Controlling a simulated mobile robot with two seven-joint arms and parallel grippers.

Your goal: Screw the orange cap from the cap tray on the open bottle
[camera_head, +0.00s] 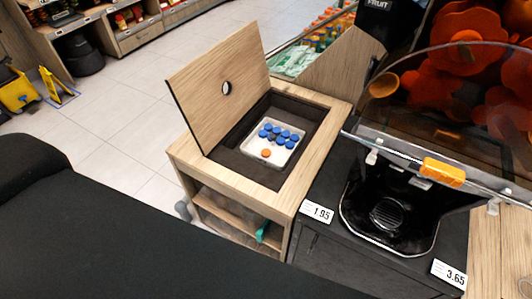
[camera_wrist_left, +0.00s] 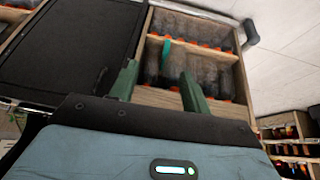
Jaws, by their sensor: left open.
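The white cap tray (camera_head: 246,147) sits in the dark recess of the wooden cabinet, under its raised lid. It holds several blue caps, a dark one, and one orange cap (camera_head: 266,154) near its front edge. My left gripper (camera_wrist_left: 157,76) shows in the left wrist view with two green fingers apart and nothing between them. It is in front of the cabinet's shelves, where several clear bottles (camera_wrist_left: 207,76) with orange ends stand. I cannot tell which bottle is open. My right gripper is in neither view.
The raised wooden lid (camera_head: 214,85) has a round hole. A black juicer (camera_head: 387,213) stands to the right behind a clear cover. Tiled floor (camera_head: 110,120) at left is mostly free.

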